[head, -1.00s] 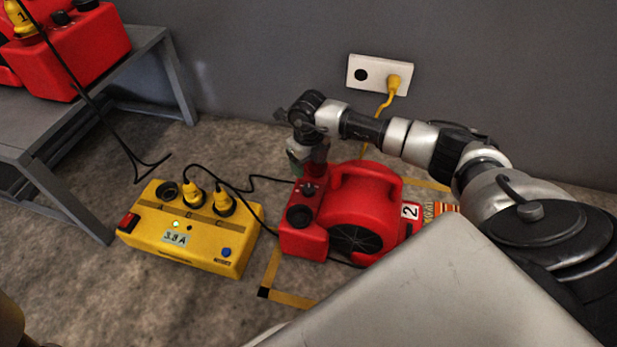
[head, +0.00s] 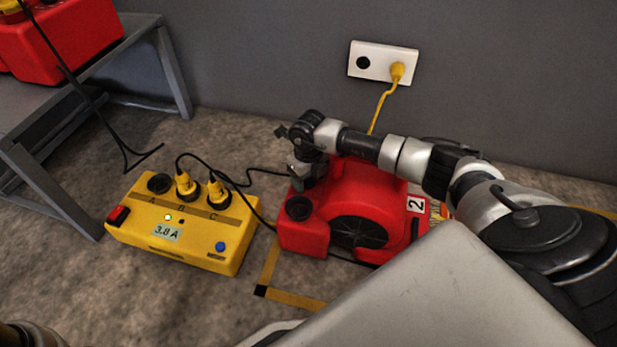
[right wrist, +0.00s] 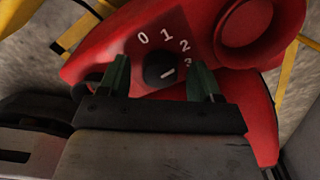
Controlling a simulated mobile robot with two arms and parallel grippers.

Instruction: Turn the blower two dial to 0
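The red blower (head: 345,190) with a "2" label stands on the floor in the head view. Its black dial (right wrist: 157,70) shows in the right wrist view, with 0, 1, 2 and 3 printed around it. The dial's white mark points right, roughly toward the 3. My right gripper (right wrist: 162,80) is open, with one green-grey finger on each side of the dial. Gaps seem to show between fingers and dial; contact is not clear. In the head view my right gripper (head: 308,175) hides the dial. My left gripper's fingers are not in view.
A yellow power box (head: 185,230) reading 3.8 A stands left of the blower, with two yellow plugs and black cables. A grey bench (head: 160,70) holds another red machine (head: 60,40). A wall socket (head: 382,62) has a yellow plug. Yellow tape (head: 290,299) marks the floor.

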